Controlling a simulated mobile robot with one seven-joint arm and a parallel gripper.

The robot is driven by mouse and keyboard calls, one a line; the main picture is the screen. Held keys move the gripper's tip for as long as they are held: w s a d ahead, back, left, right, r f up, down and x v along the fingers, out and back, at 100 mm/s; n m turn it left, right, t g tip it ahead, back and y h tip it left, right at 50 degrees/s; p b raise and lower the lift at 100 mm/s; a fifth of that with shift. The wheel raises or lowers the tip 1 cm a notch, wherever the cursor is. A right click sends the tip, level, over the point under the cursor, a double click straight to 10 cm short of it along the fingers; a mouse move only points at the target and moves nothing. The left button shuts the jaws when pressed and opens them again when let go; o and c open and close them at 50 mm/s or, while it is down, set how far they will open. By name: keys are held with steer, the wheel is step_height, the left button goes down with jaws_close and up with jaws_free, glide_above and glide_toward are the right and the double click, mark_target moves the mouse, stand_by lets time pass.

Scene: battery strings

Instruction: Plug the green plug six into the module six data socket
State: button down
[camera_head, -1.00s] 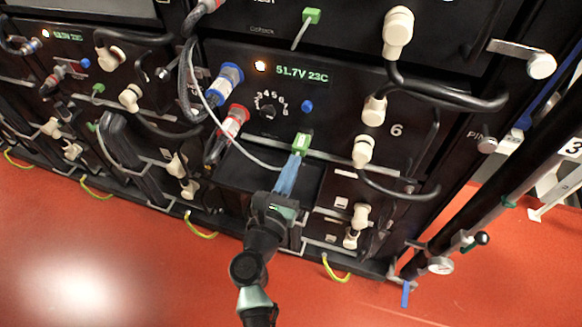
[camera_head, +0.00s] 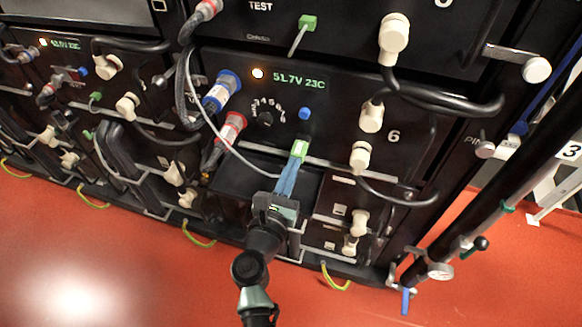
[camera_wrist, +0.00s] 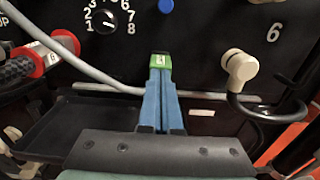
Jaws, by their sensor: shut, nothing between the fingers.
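The green plug six (camera_head: 299,148) is at the lower edge of the module six panel (camera_head: 345,125). It also shows in the wrist view (camera_wrist: 160,61), with a small label on its face. A grey cable (camera_wrist: 105,84) runs left from beside the plug. My gripper (camera_head: 293,166) reaches up to the plug from below with blue fingers; it also shows in the wrist view (camera_wrist: 160,78). The fingers are shut with their tips at the plug, and nothing is gripped between them. The data socket is hidden behind the plug and fingertips, so I cannot tell how deep the plug sits.
Red (camera_head: 231,128) and blue (camera_head: 222,92) power connectors are left of the plug. A blue button (camera_head: 305,113) and a numbered dial (camera_wrist: 104,20) are above it. A cream connector with a black cable (camera_wrist: 239,66) is on the right. A dark shelf recess (camera_wrist: 85,125) lies below.

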steer(key=shift+p+v, duration=0.5)
steer(key=shift+v, duration=1.85)
steer(key=shift+w, duration=0.1)
steer(key=a+r+n+t+y, duration=0.35)
steer(key=r+n, duration=0.65)
steer(key=r, duration=0.8)
steer(key=a+r+n+t+y, duration=0.4)
steer(key=r+n, duration=0.6)
steer(key=r, duration=0.8)
steer(key=s+d+r+n+t, duration=0.1)
steer(key=s+d+r+n, duration=0.4)
steer(key=r+n, duration=0.5)
steer(key=s+d+r+n+t, duration=0.2)
steer(key=s+d+r+n, duration=0.1)
steer(key=s+r+n, duration=0.55)
step_height(320, 180, up, 24)
steer(key=w+n+h+p, duration=0.1)
steer(key=h+p, duration=0.1)
steer(key=p, duration=2)
steer(key=shift+d+f+p, duration=0.2)
steer(key=shift+f+p, duration=0.05)
steer(key=shift+p, duration=0.05)
steer(key=shift+f, duration=0.1)
